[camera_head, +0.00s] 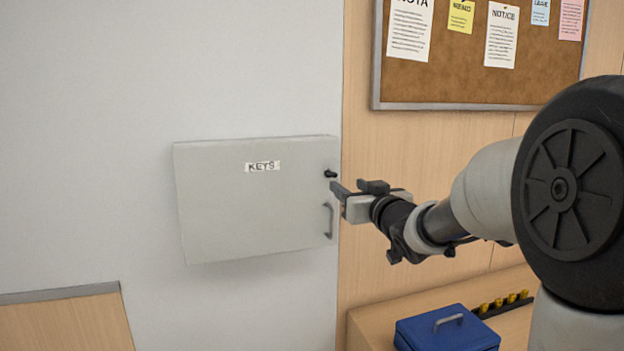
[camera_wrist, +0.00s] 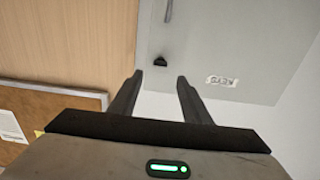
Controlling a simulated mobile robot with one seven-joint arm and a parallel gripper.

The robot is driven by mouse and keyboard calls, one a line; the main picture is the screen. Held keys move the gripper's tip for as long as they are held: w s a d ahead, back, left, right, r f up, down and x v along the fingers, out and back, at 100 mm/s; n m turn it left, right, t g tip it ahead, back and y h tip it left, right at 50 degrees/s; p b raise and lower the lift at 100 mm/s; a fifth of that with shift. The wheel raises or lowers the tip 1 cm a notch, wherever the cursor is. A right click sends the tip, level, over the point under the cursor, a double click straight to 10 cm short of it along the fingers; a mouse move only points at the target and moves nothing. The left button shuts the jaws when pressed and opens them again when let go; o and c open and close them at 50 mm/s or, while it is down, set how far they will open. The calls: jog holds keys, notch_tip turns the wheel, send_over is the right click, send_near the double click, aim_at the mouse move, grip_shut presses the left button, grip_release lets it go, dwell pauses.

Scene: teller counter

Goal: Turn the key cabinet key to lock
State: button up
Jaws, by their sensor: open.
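The key cabinet (camera_head: 250,215) is a pale grey box on the white wall with a "KEYS" label. Its door looks shut. The small black key (camera_head: 330,173) sits at the door's upper right, above a grey handle (camera_head: 330,220). In the wrist view the key (camera_wrist: 160,61) shows ahead of the fingertips, with the cabinet door (camera_wrist: 225,45) upside down. My gripper (camera_head: 352,187) is open and empty, just right of and slightly below the key in the head view. In the wrist view my gripper's two fingers (camera_wrist: 160,77) stand apart, and the key lies beyond them, not between them.
A cork board (camera_head: 480,60) with notices hangs on the wood wall at upper right. A blue cash box (camera_head: 447,330) and a dark rack with several yellow-topped pieces (camera_head: 505,301) stand on the wooden counter (camera_head: 375,325) below my arm. The wall left of the cabinet is clear.

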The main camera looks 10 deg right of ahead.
aim_at(334, 176)
jog(key=x, duration=1)
jog(key=c, duration=1)
